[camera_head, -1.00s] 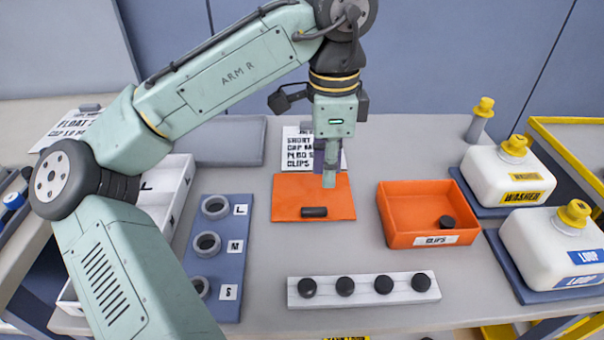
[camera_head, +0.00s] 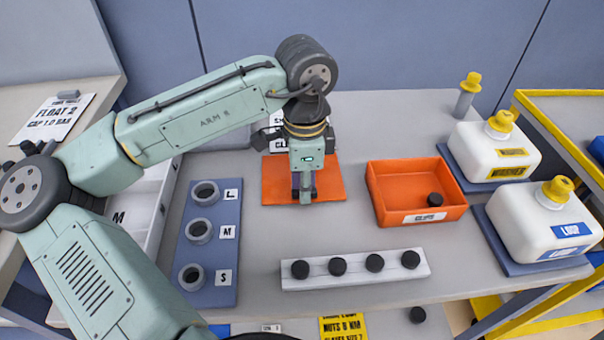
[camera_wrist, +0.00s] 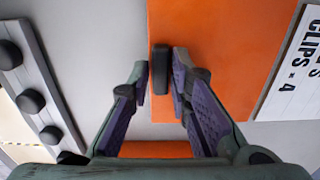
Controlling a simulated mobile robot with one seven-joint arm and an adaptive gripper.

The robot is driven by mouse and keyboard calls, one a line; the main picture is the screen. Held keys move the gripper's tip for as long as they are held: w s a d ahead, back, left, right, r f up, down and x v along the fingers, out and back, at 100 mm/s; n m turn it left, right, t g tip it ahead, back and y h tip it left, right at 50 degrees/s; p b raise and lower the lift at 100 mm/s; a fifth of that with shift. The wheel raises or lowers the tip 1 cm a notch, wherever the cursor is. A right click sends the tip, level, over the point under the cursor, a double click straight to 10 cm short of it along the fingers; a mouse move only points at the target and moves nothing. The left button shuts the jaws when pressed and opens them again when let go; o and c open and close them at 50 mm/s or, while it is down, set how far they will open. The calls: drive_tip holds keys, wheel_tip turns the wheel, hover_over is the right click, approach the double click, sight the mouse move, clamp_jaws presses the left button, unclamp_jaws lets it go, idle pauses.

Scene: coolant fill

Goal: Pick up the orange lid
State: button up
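The orange lid (camera_head: 330,182) lies flat on the grey table, a square plate with a short black handle (camera_wrist: 160,68) near one edge. The lid fills the upper middle of the wrist view (camera_wrist: 225,45). My gripper (camera_head: 304,196) points straight down over the lid's handle and hides most of it in the head view. In the wrist view my gripper (camera_wrist: 160,82) is open, with the handle between its two fingertips. A gap shows on the left side of the handle; on the right I cannot tell whether the finger touches. Nothing is lifted.
An open orange clips bin (camera_head: 415,195) holding a black knob stands right of the lid. A white strip (camera_head: 355,270) with several black knobs lies in front. A blue ring board (camera_head: 210,245) is left. White jugs (camera_head: 495,150) stand at the right.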

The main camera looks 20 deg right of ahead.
drive_tip(key=shift+f, duration=0.2)
drive_tip(key=shift+c, duration=0.5)
clamp_jaws()
drive_tip(key=shift+r, duration=0.1)
